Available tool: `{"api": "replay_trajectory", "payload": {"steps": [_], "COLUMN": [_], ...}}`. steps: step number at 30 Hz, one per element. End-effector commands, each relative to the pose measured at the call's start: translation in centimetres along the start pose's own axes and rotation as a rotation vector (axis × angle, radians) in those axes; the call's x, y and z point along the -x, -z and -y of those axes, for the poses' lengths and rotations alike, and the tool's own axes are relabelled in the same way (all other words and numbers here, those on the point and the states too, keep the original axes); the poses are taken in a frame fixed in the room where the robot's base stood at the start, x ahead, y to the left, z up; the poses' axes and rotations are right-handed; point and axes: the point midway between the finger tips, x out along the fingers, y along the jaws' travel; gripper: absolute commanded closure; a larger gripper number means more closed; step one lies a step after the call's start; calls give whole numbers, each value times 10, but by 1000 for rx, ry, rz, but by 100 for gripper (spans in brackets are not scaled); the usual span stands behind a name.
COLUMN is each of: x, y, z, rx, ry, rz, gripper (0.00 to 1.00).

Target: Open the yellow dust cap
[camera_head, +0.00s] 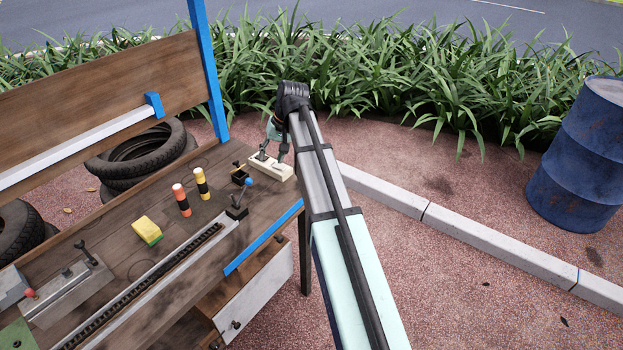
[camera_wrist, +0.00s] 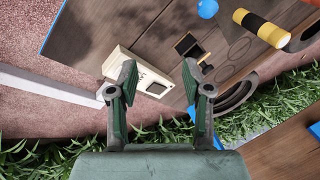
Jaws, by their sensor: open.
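My gripper (camera_head: 272,156) is open above the cream block (camera_head: 271,172) at the right end of the workbench. The box also shows in the wrist view (camera_wrist: 187,45). I cannot clearly make out a yellow dust cap; that piece may be it.
A yellow-green sponge (camera_head: 147,231) lies farther left. A blue post (camera_head: 209,75) rises behind the workbench (camera_head: 115,240).

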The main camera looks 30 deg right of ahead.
Motion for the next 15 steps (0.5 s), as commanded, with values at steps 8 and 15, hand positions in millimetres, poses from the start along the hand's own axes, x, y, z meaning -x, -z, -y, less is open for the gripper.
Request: {"api": "replay_trajectory", "payload": {"steps": [8, 15], "x": [-20, -34], "y": [-12, -24], "z": [-44, -81], "rx": [-242, -458], "ry": [99, 186], "rz": [90, 174], "gripper": [51, 51]}}
